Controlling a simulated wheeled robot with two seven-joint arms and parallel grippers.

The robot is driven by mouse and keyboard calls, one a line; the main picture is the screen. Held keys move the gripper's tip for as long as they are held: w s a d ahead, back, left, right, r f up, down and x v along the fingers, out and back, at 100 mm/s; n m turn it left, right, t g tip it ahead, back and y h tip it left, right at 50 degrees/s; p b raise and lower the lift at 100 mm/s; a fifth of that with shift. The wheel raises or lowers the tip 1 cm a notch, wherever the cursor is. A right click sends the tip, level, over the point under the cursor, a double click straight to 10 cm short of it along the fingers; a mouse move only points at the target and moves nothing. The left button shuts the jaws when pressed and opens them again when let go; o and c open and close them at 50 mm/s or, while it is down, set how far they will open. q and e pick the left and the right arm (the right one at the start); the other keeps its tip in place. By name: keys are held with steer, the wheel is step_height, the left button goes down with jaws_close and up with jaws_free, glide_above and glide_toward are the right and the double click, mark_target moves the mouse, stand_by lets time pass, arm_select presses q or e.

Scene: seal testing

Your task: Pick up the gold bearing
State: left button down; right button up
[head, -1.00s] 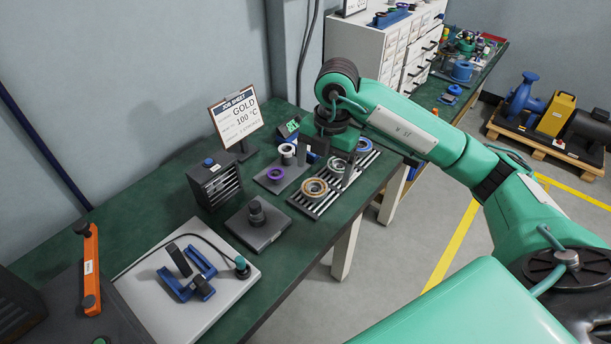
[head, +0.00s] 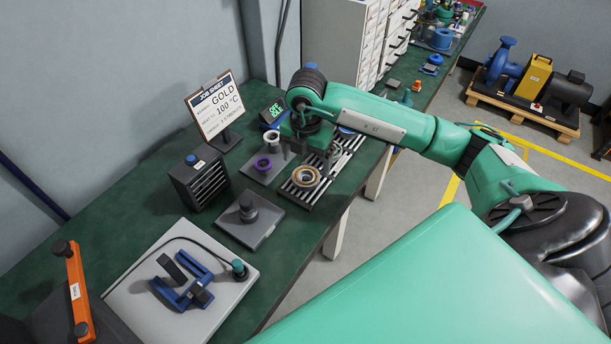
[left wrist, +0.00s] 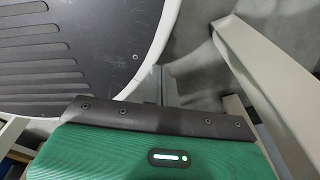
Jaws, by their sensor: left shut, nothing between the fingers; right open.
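The gold bearing (head: 297,183) lies flat on the near end of the slotted dark rack (head: 289,193) in the head view. My right gripper (head: 307,158) points down over the rack, open, with its fingers spread just behind and above the bearing. I cannot tell the exact height between them. My left gripper (left wrist: 163,84) shows only in the left wrist view, shut and empty, away from the bench top. The job sheet (head: 216,106) reads GOLD and 100 °C.
A dark block with a knob (head: 248,213), a vented box (head: 200,180) and a grey board with a blue tool (head: 183,285) stand nearer. Other rings on the rack are partly hidden.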

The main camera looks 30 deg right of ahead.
mark_target(306, 177)
step_height(306, 177, down, 5)
steer(key=shift+r+p, duration=0.1)
steer(key=shift+p, duration=0.35)
arm_select(q)
steer(key=shift+s+a+r, duration=0.1)
steer(key=shift+s, duration=0.9)
arm_select(e)
steer(key=c, duration=1.3)
arm_select(q)
steer(key=shift+w, duration=0.25)
arm_select(e)
steer(key=shift+o, duration=0.2)
steer(key=shift+r, duration=0.15)
